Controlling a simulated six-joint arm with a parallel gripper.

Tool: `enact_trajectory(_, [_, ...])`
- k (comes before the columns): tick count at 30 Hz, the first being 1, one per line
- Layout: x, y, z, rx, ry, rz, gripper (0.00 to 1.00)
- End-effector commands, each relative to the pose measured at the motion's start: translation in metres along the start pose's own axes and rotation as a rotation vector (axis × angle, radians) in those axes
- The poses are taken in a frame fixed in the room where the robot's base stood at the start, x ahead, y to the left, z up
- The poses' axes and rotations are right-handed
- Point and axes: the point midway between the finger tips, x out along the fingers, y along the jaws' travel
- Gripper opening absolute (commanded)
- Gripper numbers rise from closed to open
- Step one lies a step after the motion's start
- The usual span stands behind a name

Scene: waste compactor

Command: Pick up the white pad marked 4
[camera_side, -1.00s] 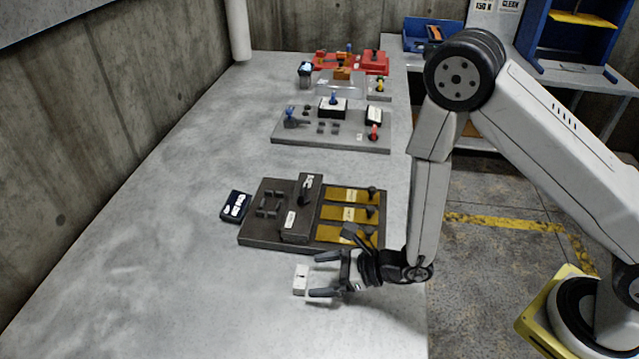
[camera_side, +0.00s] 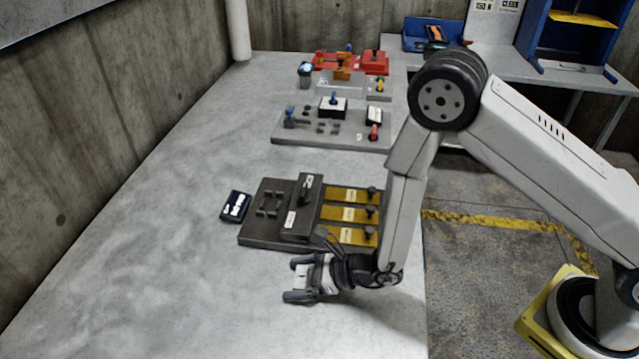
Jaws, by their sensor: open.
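The small white pad (camera_side: 302,271) lies on the grey table at the front, below the dark panel. Only part of it shows, and I cannot read its mark. My gripper (camera_side: 297,280) is low over the table, with its fingers pointing left. One finger is on the far side of the pad and the other on the near side. The jaws are open, and the gripper hides much of the pad. I cannot tell whether a finger touches it.
A dark panel (camera_side: 258,236) with yellow plates stands just behind my gripper. A small black box (camera_side: 235,206) lies at its left. A grey panel (camera_side: 345,139) and red parts (camera_side: 374,62) stand farther back. The table's left and front are clear.

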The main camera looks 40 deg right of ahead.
Motion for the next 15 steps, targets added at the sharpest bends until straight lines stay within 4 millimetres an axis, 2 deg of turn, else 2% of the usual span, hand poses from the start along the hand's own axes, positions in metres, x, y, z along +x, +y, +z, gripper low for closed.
enact_trajectory(8, [-0.0003, -0.0001, 0.0001, 0.000, 0.000, 0.000, 1.00])
enact_trajectory(9, [-0.0004, -0.0001, 0.0001, 0.000, 0.000, 0.000, 0.97])
enact_trajectory(14, [-0.0004, -0.0001, 0.0002, 0.000, 0.000, 0.000, 0.46])
enact_trajectory(15, [-0.0004, -0.0001, 0.0002, 0.000, -0.001, 0.000, 0.33])
